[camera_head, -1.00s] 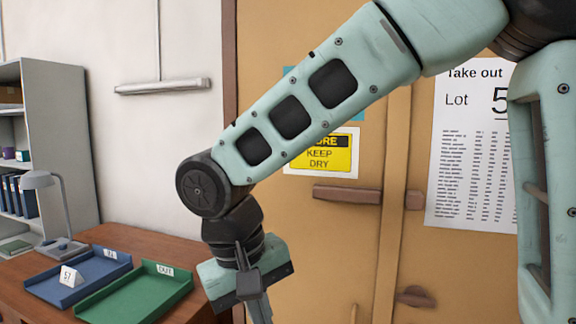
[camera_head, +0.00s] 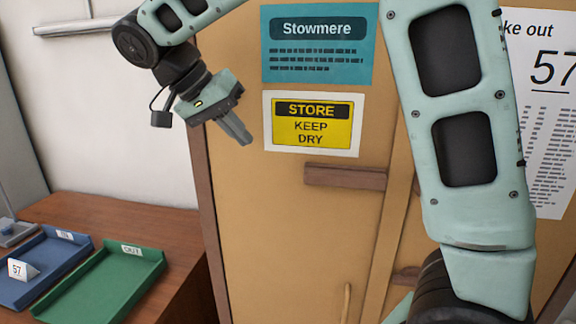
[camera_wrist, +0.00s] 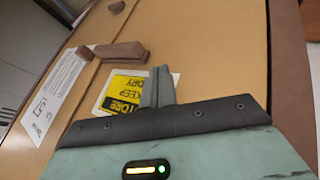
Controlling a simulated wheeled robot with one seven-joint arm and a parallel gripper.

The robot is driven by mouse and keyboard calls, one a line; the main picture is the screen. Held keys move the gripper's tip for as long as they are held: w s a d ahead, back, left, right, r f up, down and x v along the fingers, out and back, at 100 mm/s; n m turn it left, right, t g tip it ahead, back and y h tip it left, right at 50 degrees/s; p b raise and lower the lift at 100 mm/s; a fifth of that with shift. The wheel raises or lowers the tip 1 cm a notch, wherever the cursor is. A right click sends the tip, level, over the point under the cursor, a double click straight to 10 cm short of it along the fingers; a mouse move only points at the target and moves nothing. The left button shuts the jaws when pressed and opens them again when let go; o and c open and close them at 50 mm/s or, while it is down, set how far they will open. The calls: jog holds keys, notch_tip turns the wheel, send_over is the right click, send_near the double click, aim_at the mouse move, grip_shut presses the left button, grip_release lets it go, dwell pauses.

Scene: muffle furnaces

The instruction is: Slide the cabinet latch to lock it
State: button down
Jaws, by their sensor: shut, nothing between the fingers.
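The tan cabinet (camera_head: 290,220) fills the middle of the head view. Its latch (camera_head: 345,177), a reddish-brown horizontal bar, lies on the left door, reaching close to the door seam. In the wrist view the latch (camera_wrist: 122,54) shows upside down, with a small brown catch block (camera_wrist: 85,53) beyond its end on the other door; whether they touch is unclear.
A yellow STORE KEEP DRY sign (camera_head: 312,125) and a teal sign (camera_head: 317,45) are on the left door. A wooden desk (camera_head: 130,215) with a green tray (camera_head: 100,285) and a blue tray (camera_head: 45,270) stands left of the cabinet.

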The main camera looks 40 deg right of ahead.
aim_at(337, 175)
jog(key=s+d+f+p, duration=0.1)
jog(key=d+f, duration=0.1)
jog(key=s+d+f+p, duration=0.1)
jog(key=d+f+p, duration=0.1)
jog(key=d+f, duration=0.1)
jog(key=s+d+f+p, duration=0.1)
jog(key=s+d+f, duration=0.1)
jog(key=shift+d+f+p, duration=0.3)
jog(key=shift+p, duration=0.1)
jog(key=shift+s+d+f, duration=0.2)
jog(key=shift+s+d, duration=0.1)
jog(key=shift+s, duration=0.05)
jog(key=shift+s+d+f, duration=0.1)
jog(key=s+d+b, duration=0.1)
jog(key=s, duration=0.1)
jog(key=s+d+b, duration=0.1)
jog(key=s+d, duration=0.1)
jog(key=s+d+b, duration=0.1)
jog(key=s+d, duration=0.1)
jog(key=shift+s+d, duration=0.1)
jog(key=shift+s, duration=0.25)
